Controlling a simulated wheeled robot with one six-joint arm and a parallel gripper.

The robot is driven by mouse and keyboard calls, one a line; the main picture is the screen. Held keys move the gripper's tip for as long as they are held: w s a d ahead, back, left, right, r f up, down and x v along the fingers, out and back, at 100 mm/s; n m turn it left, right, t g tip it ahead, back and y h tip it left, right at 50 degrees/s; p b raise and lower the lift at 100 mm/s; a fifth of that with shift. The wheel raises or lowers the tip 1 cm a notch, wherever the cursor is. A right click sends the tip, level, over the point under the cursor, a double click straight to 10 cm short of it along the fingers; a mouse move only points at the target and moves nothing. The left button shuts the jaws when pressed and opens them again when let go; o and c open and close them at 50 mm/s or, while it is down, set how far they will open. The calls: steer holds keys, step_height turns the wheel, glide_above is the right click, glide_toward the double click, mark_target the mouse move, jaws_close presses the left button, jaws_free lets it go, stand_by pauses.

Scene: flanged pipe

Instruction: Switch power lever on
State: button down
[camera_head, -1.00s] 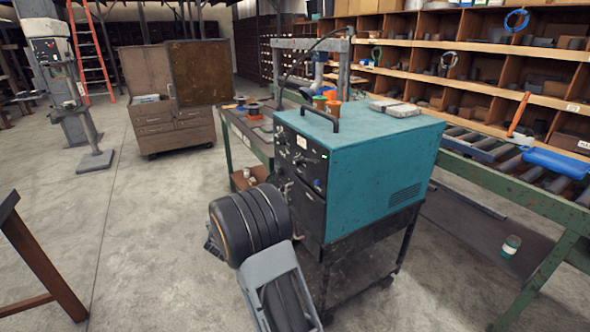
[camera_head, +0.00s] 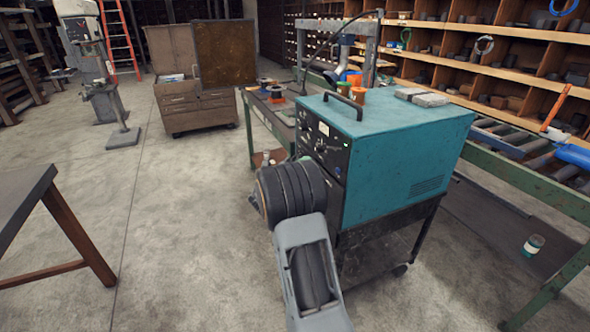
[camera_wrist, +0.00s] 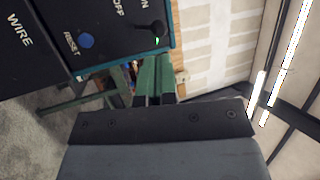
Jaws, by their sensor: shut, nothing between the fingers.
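The teal power unit (camera_head: 400,150) stands on a dark cart in the head view, its black control panel (camera_head: 322,140) facing left. In the wrist view the panel appears turned sideways, with WIRE, RESET, OFF and ON lettering. A black lever (camera_wrist: 154,28) sits near the ON and OFF words, beside a small lit green light. Its exact setting is hard to tell. A blue reset button (camera_wrist: 86,40) is left of it. My gripper (camera_wrist: 157,72) is shut and empty, its fingers just below the lever in the picture, seemingly apart from it. In the head view my arm hides the gripper.
A green workbench (camera_head: 265,118) stands behind the unit, with a roller conveyor (camera_head: 520,145) and shelves at right. A brown cabinet (camera_head: 195,105) is at back left. A dark table (camera_head: 25,195) is at left. Open concrete floor lies between.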

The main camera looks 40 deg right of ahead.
mark_target(332, 148)
steer(key=shift+p+x, duration=0.7)
steer(key=shift+x, duration=2.1)
